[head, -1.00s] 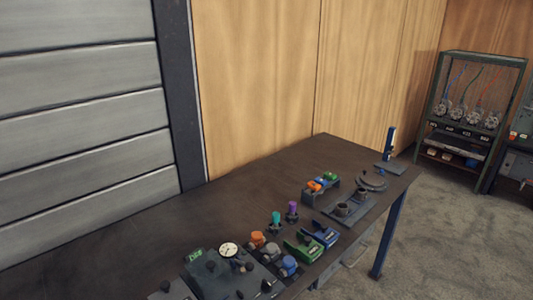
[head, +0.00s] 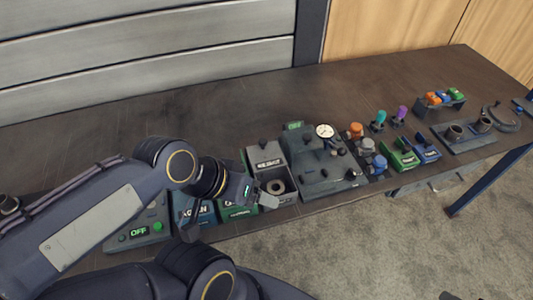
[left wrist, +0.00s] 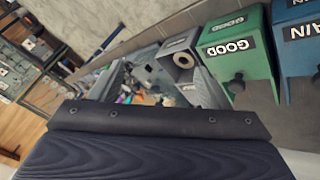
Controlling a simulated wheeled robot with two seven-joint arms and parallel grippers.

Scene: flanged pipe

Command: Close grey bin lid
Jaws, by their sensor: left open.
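The grey bin (head: 283,199) stands near the front edge of the workbench, and its front opening is uncovered. A light ring-shaped part (head: 276,187) lies inside. Its grey lid (head: 264,152), with a dark knob, appears to sit back behind the opening. The bin also shows in the left wrist view (left wrist: 182,72), with the ring inside. My left gripper (head: 231,216) is open and empty, in front of the bins and just left of the grey bin's opening. Its fingers also show in the left wrist view (left wrist: 152,92).
A green bin marked GOOD (left wrist: 237,55) and a blue bin (left wrist: 298,40) stand beside the grey bin. A grey fixture with a dial gauge (head: 325,131) stands close to its right. The workbench (head: 180,105) is clear behind them.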

